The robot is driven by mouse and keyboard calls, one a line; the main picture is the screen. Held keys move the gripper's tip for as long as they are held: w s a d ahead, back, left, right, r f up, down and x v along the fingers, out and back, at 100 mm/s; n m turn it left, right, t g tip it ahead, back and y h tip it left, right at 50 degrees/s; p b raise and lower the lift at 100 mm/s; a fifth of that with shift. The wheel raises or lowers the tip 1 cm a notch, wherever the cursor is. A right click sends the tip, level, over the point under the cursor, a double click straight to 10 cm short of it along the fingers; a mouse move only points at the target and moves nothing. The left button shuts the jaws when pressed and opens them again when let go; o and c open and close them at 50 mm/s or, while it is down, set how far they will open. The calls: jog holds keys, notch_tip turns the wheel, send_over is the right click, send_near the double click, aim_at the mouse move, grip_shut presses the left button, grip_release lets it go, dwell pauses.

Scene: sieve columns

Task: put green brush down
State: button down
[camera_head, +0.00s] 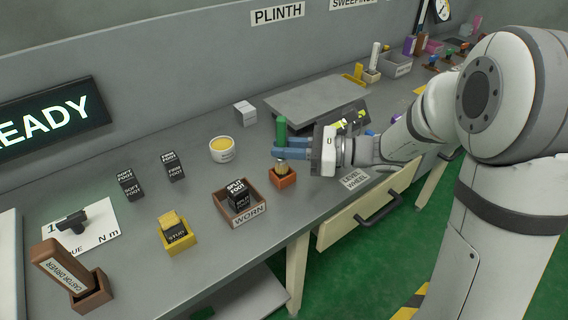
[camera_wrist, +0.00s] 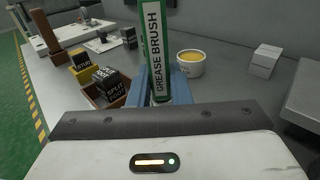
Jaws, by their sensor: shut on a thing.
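The green brush (camera_head: 281,130), labelled GREASE BRUSH, stands upright between the blue fingers of my gripper (camera_head: 284,148). In the wrist view the brush (camera_wrist: 155,50) rises between the fingers of my gripper (camera_wrist: 160,88) and leans slightly. My gripper is shut on its handle. Its pale bristle end points down at a small orange-brown box (camera_head: 284,182) on the bench. The bristles are at or just over the box's opening; I cannot tell whether they rest inside.
A white tub with yellow contents (camera_head: 222,149) stands to the left. The WORN tray (camera_head: 251,216) holds a SPLIT FOOT block (camera_head: 238,196). Also near are a yellow STUD holder (camera_head: 177,240), a white block (camera_head: 245,112) and a grey plinth (camera_head: 310,100). A drawer (camera_head: 362,215) is below the bench edge.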

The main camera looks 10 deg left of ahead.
notch_tip(320, 180, down, 3)
jog(key=shift+f+b, duration=0.2)
jog(key=shift+b, duration=0.35)
jog(key=c, duration=1.3)
grip_release()
jog(key=shift+c, duration=0.2)
jog(key=shift+r, duration=0.1)
